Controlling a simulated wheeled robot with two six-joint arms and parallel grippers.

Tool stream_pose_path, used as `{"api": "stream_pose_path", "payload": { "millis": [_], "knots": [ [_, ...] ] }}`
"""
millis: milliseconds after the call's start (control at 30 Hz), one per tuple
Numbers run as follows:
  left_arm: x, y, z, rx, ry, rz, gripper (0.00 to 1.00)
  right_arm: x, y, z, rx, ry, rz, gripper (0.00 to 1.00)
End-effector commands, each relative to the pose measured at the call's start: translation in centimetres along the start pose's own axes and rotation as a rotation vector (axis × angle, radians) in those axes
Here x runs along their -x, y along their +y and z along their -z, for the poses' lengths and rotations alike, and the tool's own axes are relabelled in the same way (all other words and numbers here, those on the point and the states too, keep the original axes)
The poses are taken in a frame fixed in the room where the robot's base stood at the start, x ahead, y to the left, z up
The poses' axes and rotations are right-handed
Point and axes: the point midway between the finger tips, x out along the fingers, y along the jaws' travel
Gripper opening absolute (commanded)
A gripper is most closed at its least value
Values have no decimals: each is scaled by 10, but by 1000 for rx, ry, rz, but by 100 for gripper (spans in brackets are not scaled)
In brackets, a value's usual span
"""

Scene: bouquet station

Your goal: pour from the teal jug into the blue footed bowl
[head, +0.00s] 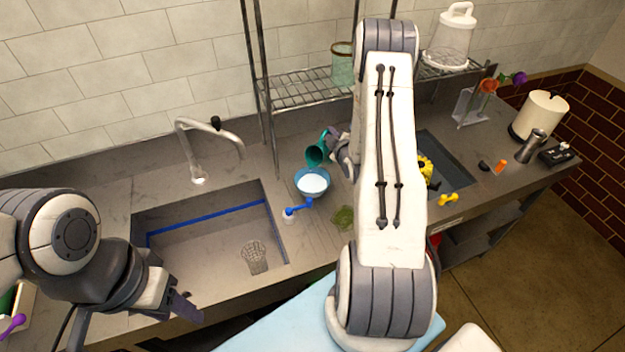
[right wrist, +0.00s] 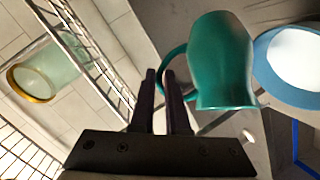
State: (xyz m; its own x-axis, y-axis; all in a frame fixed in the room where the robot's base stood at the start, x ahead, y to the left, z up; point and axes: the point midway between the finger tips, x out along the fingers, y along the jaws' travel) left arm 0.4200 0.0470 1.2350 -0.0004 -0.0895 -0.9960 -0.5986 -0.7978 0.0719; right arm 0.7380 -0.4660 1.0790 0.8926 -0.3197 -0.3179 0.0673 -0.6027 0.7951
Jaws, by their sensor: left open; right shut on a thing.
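The teal jug (head: 315,153) is tilted in the head view, its mouth toward the lower left, above the back edge of the blue footed bowl (head: 313,197). The bowl stands on the counter and holds something white; its foot is hidden. My right gripper (head: 334,143) is shut on the jug's handle. In the right wrist view, the jug (right wrist: 224,65) is beside the fingers (right wrist: 167,92), and the bowl (right wrist: 262,58) is partly in view beyond it. I cannot make out a stream. My left gripper (head: 187,304) is open and empty near the sink's front edge.
A sink (head: 200,245) lies left of the bowl, with a faucet (head: 212,130) behind it. A blue thing with a white end (head: 290,214) lies near the bowl's front. A wire shelf (head: 305,90) with a glass jar (head: 342,66) stands behind. A green item (head: 343,217) lies in front.

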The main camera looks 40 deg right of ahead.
Motion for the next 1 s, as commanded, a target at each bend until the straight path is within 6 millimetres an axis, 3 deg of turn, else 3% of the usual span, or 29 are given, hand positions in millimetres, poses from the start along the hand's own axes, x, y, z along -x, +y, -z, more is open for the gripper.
{"api": "stream_pose_path", "payload": {
  "millis": [433, 1000],
  "knots": [
    [-8, -1, 0, 1, 0, 0, 50, 4, -1, 4, 59, 15, -61, 0],
    [-7, 0, 0, 1, 0, 0, 50, -6, 8, -1, 60, 16, -63, 0]
  ]
}}
